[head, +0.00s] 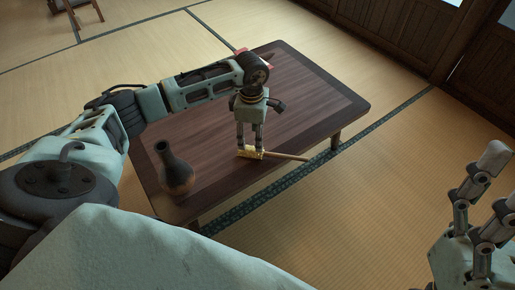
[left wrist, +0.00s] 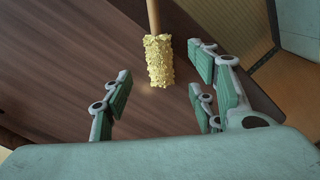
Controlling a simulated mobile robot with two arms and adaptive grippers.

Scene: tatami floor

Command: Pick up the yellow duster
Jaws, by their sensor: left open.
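The yellow duster (head: 252,153) lies on the low dark wooden table (head: 310,92), its light wooden handle reaching right past the table's edge in the head view. In the left wrist view its fluffy yellow head (left wrist: 159,62) shows ahead of the fingers. My left gripper (head: 249,146) is just above the duster's head, pointing down; in the left wrist view my left gripper (left wrist: 160,100) is open with nothing between its fingers. My right gripper (head: 482,195) is at the lower right of the head view, away from the table; its fingers appear spread apart.
A dark vase (head: 176,172) stands on the table's near left part, beside my left arm. A red object (head: 241,52) lies at the table's far edge, partly hidden. Tatami floor (head: 400,180) is clear to the right, with wooden doors (head: 405,35) behind.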

